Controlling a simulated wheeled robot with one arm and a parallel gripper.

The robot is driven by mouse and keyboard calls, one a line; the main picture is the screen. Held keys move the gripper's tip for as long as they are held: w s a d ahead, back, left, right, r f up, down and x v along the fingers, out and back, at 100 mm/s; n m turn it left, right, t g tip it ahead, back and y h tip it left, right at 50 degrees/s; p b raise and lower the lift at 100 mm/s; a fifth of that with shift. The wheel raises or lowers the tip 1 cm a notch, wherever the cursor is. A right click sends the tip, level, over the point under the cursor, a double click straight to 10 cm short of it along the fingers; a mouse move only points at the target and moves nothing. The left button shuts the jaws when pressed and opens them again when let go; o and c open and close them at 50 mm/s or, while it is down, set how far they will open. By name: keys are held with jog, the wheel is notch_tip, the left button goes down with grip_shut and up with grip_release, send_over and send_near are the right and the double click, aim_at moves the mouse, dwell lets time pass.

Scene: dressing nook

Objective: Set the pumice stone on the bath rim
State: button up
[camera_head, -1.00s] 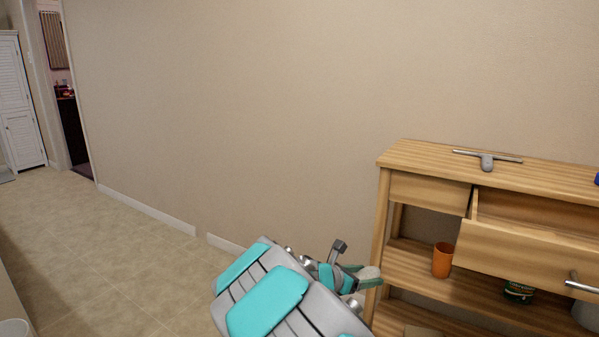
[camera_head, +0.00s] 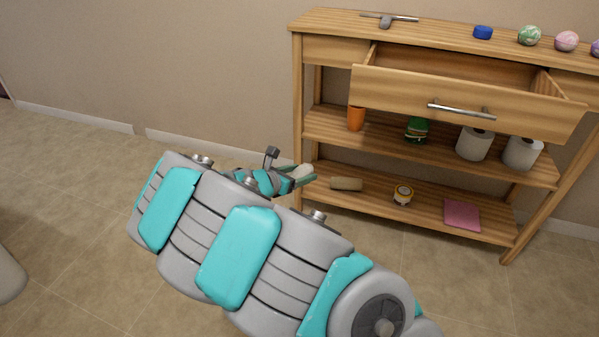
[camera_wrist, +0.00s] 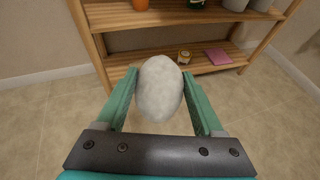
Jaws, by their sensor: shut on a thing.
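The pumice stone (camera_wrist: 160,90) is a pale, rough, egg-shaped lump between the two green fingers of my gripper (camera_wrist: 160,98) in the wrist view. My gripper is shut on it and holds it in the air in front of the wooden shelf unit. In the head view my gripper (camera_head: 304,176) shows small, beside the shelf's left leg, with part of the pale stone (camera_head: 302,171) visible at its tip. The bath rim is not in these views.
A wooden shelf unit (camera_head: 340,52) stands against the wall with its drawer (camera_head: 400,98) pulled open. It carries an orange cup (camera_head: 356,119), paper rolls (camera_head: 474,143), a pink cloth (camera_head: 462,215) and bath balls (camera_head: 529,36).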

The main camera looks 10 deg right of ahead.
aim_at(300, 168)
jog(key=shift+s+d+r+t, duration=0.2)
jog(key=shift+s+r+t, duration=0.1)
jog(key=shift+s+r, duration=0.1)
jog(key=shift+w+a+r, duration=0.1)
jog(key=shift+w+r, duration=0.1)
jog(key=shift+w, duration=0.1)
jog(key=shift+w+r+n+y, duration=0.15)
jog(key=shift+r+n+y, duration=0.15)
jog(key=shift+r+n, duration=0.1)
jog(key=shift+w+r+n+t+y, duration=0.2)
jog(key=shift+r+n+t+y, duration=0.2)
jog(key=shift+r, duration=0.5)
jog(key=shift+w+r+n+t+y, duration=0.15)
jog(key=shift+r+n+t+y, duration=0.25)
jog(key=shift+r, duration=0.45)
jog(key=shift+w+r+n+t+y, duration=0.2)
jog(key=shift+r+n+t+y, duration=0.2)
jog(key=shift+r, duration=0.5)
jog(key=shift+w+r+n+t+y, duration=0.1)
jog(key=shift+r+n+t+y, duration=0.2)
jog(key=shift+r+n+y, duration=0.6)
jog(key=shift+n+t+y, duration=0.6)
jog(key=shift+n+y, duration=0.3)
jog(key=r, duration=0.2)
jog(key=w+r, duration=0.1)
jog(key=r, duration=0.2)
jog(key=shift+w+a, duration=0.1)
jog(key=shift+a, duration=0.05)
jog(key=shift+a, duration=0.1)
